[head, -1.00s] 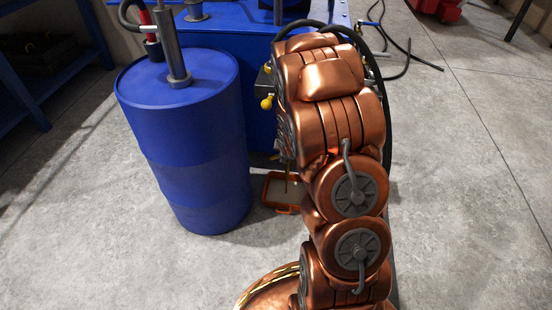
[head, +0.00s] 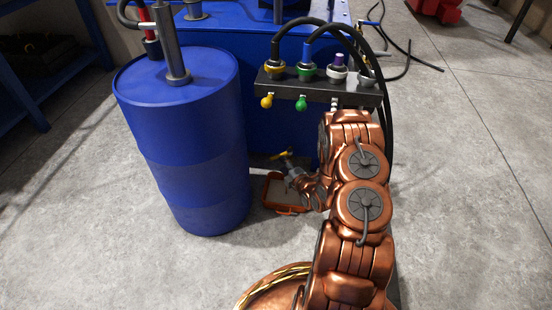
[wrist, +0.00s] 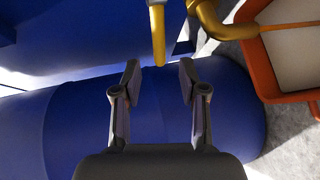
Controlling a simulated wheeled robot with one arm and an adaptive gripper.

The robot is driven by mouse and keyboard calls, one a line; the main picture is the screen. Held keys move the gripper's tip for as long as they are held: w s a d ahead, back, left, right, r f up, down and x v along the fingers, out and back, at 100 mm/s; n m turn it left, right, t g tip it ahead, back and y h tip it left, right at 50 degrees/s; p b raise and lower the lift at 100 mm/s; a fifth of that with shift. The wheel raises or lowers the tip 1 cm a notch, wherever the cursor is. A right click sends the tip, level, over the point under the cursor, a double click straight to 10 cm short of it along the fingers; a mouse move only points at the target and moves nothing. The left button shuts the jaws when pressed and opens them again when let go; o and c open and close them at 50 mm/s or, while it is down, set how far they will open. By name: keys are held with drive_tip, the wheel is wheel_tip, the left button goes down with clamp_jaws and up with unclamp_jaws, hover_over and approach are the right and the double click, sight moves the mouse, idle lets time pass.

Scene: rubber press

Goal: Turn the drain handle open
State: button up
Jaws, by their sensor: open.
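The yellow drain handle (wrist: 157,32) shows in the wrist view as a straight bar coming down from the top edge. Its lower end appears in line with the gap between my fingertips; I cannot tell whether it is between them in depth. A curved yellow pipe (wrist: 208,20) is to its right. In the head view the handle (head: 280,155) is a small yellow piece low by the blue machine. My gripper (wrist: 159,78) is open, with nothing held between its fingers. In the head view my gripper (head: 289,164) is right at the handle, small and partly hidden.
An orange-rimmed tray (head: 268,190) lies on the floor below, and its rim (wrist: 262,75) is close on the right in the wrist view. A blue drum (head: 195,150) stands left.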

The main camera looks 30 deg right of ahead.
sight(277, 158)
drive_tip(key=shift+s+f+t, duration=0.1)
drive_tip(key=shift+f+t, duration=0.05)
drive_tip(key=shift+t, duration=0.15)
drive_tip(key=b+x, duration=0.2)
drive_tip(key=x, duration=0.5)
drive_tip(key=shift+w+f+b, duration=0.1)
drive_tip(key=shift+w+b, duration=0.2)
drive_tip(key=shift+b, duration=0.05)
clamp_jaws()
idle(0.3)
